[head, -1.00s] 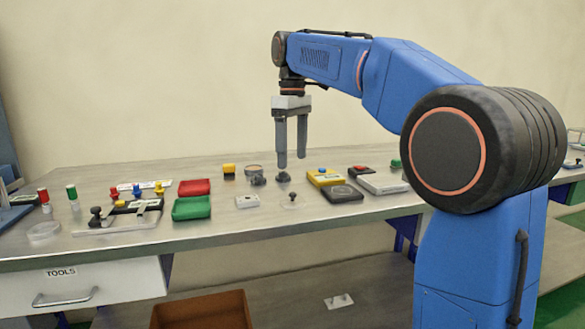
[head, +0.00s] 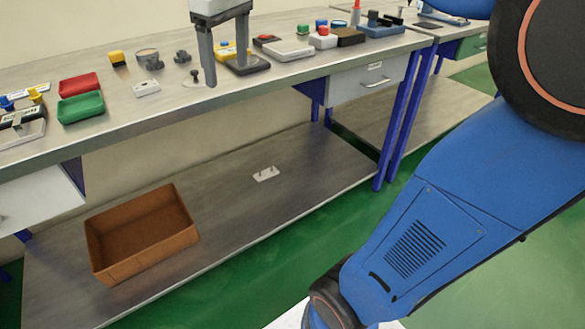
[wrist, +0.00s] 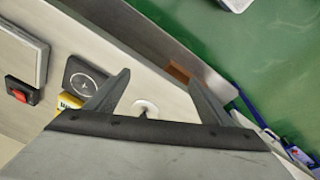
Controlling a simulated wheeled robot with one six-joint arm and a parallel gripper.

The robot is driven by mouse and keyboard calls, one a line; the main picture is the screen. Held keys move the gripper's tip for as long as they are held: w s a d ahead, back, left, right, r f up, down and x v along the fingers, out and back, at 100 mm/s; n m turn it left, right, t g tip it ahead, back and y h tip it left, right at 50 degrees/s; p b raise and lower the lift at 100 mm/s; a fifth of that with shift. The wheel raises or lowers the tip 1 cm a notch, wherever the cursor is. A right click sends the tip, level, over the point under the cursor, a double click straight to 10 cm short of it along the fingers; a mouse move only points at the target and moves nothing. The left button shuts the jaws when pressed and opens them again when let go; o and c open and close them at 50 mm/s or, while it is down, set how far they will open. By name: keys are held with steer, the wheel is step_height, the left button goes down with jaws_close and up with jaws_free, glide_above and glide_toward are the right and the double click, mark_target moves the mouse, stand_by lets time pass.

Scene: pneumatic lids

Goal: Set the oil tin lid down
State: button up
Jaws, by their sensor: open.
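A small pale round disc with a dark knob (head: 192,82) lies flat on the bench. It looks like the oil tin lid, but I cannot be sure. In the wrist view the disc (wrist: 140,105) shows between my fingers, below them and apart from them. My gripper (head: 226,74) is open and empty above the front part of the bench, just right of the disc in the head view. In the wrist view my gripper (wrist: 160,77) has both fingers spread wide with nothing between the tips.
A dark square plate with a ring (head: 250,68) sits beside a yellow box (head: 228,52). A grey box (head: 290,50) stands right of it. A white box (head: 146,88) and red (head: 79,84) and green (head: 81,107) trays stand left. A brown bin (head: 142,232) is on the lower shelf.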

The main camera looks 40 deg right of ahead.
steer(key=s+d+f+m+t, duration=0.2)
steer(key=s+f+m, duration=0.3)
steer(key=s+f, duration=1.5)
step_height(320, 180, down, 2)
steer(key=shift+d+f+t, duration=0.1)
steer(key=shift+d+t, duration=0.3)
steer(key=shift+d, duration=0.2)
